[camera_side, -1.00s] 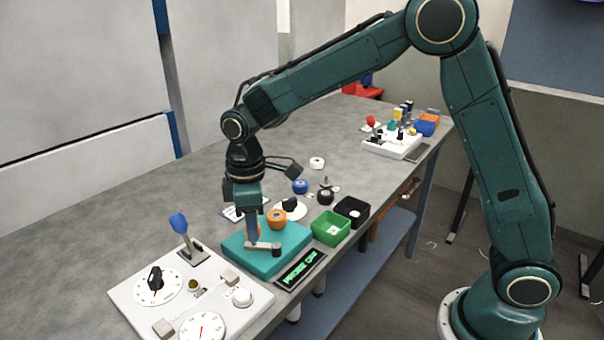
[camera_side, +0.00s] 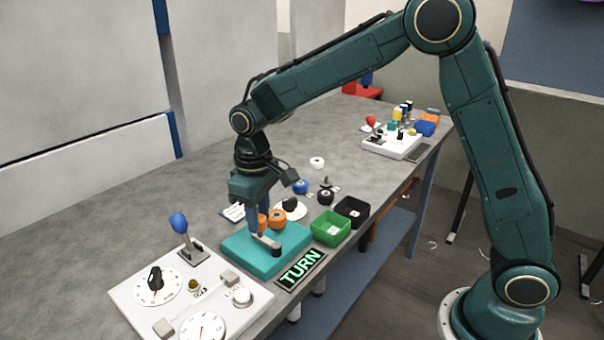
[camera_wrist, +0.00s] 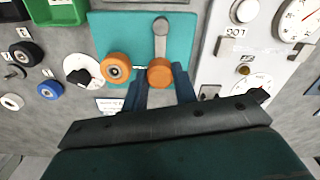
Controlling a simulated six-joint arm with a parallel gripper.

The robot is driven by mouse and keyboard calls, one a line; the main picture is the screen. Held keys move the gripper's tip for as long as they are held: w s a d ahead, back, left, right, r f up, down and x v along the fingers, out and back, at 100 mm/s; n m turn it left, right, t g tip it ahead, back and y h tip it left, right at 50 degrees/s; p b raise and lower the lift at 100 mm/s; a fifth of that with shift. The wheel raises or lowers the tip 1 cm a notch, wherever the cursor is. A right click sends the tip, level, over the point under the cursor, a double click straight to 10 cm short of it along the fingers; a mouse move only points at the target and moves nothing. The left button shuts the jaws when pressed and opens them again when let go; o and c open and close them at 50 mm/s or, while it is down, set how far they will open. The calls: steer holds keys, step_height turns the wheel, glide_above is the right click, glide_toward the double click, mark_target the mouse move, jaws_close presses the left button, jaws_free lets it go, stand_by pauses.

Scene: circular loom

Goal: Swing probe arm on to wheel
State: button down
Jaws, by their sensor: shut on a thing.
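The probe arm is a short grey bar (camera_wrist: 160,40) on a teal block (camera_wrist: 110,30). It also shows in the side view (camera_side: 264,243), pivoted at a dark post near the block's front edge. An orange knob (camera_wrist: 159,74) stands at its free end. My gripper (camera_wrist: 163,80) is shut on this knob, with a dark blue finger on each side. The orange wheel (camera_wrist: 116,67) stands just left of the knob in the wrist view, with a narrow gap. It also shows in the side view (camera_side: 277,218). Contact below the knob is hidden.
A display (camera_side: 301,270) at the block's front reads TURN. A white panel (camera_side: 150,285) with dials and a blue-topped lever (camera_side: 180,225) lies left. Green (camera_side: 331,228) and black (camera_side: 352,211) bins and a black-pointer dial (camera_wrist: 82,72) are close to the block.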

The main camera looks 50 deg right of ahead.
stand_by(0.3)
steer(key=c, duration=1.1)
jaws_free()
steer(key=shift+r, duration=0.1)
step_height(320, 180, up, 14)
